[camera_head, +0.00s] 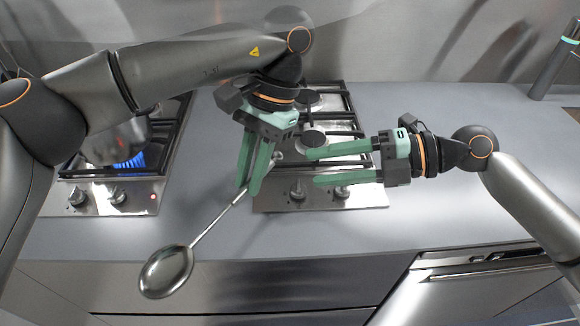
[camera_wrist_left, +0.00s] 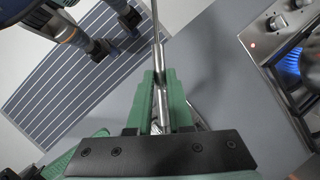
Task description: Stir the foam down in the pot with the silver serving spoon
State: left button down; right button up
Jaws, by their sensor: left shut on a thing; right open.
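The silver serving spoon (camera_head: 166,271) is held by its handle in my left gripper (camera_head: 248,190), its bowl hanging out past the counter's front edge. The left wrist view shows the spoon's handle (camera_wrist_left: 156,45) between the green fingers of the left gripper (camera_wrist_left: 162,90). The pot (camera_head: 115,144) stands on the left hob over a blue flame. My left arm hides much of the pot, and I cannot see any foam inside. My right gripper (camera_head: 311,166) is open and empty, its fingers pointing left near the handle's upper end.
The left hob (camera_head: 90,197) has knobs and a red light. A second hob (camera_head: 340,194) lies behind the grippers. The grey counter (camera_head: 215,160) is clear between the hobs. A striped runner (camera_wrist_left: 85,72) lies on the floor. A steel wall closes the back.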

jog(key=x, duration=0.9)
jog(key=shift+a, duration=0.2)
jog(key=shift+w+f, duration=0.1)
grip_shut()
jog(key=shift+f, duration=0.1)
pick_arm(q)
jog(key=c, duration=0.7)
grip_release()
jog(key=shift+c, duration=0.2)
